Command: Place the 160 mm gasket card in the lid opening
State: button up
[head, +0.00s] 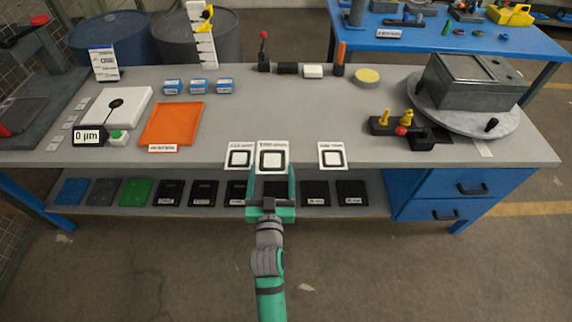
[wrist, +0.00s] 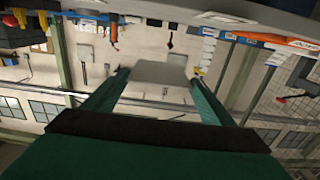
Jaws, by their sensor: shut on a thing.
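My gripper (head: 272,172) is shut on a white gasket card (head: 272,146) with a black square outline, at the front edge of the bench. In the wrist view the card's plain pale back (wrist: 165,73) shows between the fingertips (wrist: 160,75). Two similar cards stand beside it, a left card (head: 239,157) and a right card (head: 332,156). The sizes printed on the cards are too small to read. A grey metal housing (head: 458,97) sits on a round grey turntable (head: 430,112) at the right; a rectangular recess shows in its top. Whether this is the lid opening is unclear.
An orange tray (head: 172,124), a white plate (head: 124,107) and a gauge reading 0 µm (head: 89,135) are at the left. A black fixture with yellow knobs (head: 382,125) stands before the turntable. The bench middle (head: 300,110) is clear. Several dark cards lie on the lower shelf.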

aim_at(279, 166)
jog(key=w, duration=0.1)
jog(key=w+d+f, duration=0.1)
jog(key=w, duration=0.1)
jog(key=w+d+f, duration=0.1)
jog(key=w, duration=0.1)
jog(key=shift+w+f, duration=0.15)
jog(key=shift+f, duration=0.1)
jog(key=w+d+f, duration=0.2)
jog(key=w+f, duration=0.3)
jog(key=f, duration=0.3)
jog(key=shift+f, duration=0.4)
jog(key=shift+d+f, duration=0.1)
jog(key=shift+d, duration=0.05)
jog(key=o, duration=1)
jog(key=shift+f, duration=0.15)
